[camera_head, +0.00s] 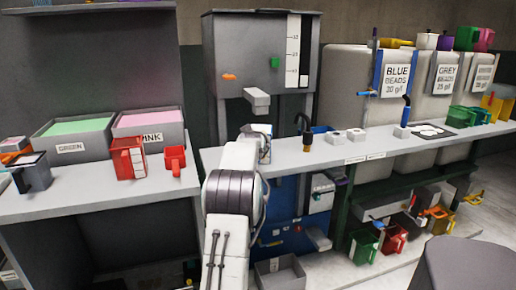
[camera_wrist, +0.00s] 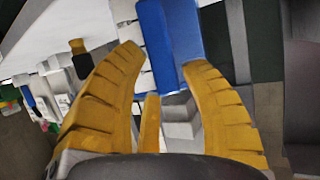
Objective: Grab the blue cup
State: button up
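A blue object, likely the blue cup (camera_wrist: 165,40), shows in the wrist view just ahead of my gripper (camera_wrist: 165,62). It has a white strip with marks on its left side. The yellow fingers are spread apart, with the blue object beyond and between their tips; I cannot tell whether they touch it. In the head view, a white and blue piece of the cup (camera_head: 265,148) shows at the end of my arm, over the gap by the counter. My fingers are hidden there.
Red cups (camera_head: 128,158) and a grey cup (camera_head: 32,172) stand on the left counter by the green-bead bin (camera_head: 70,147).

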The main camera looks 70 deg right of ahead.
grip_shut()
jog(key=shift+r, duration=0.1)
dwell(0.3)
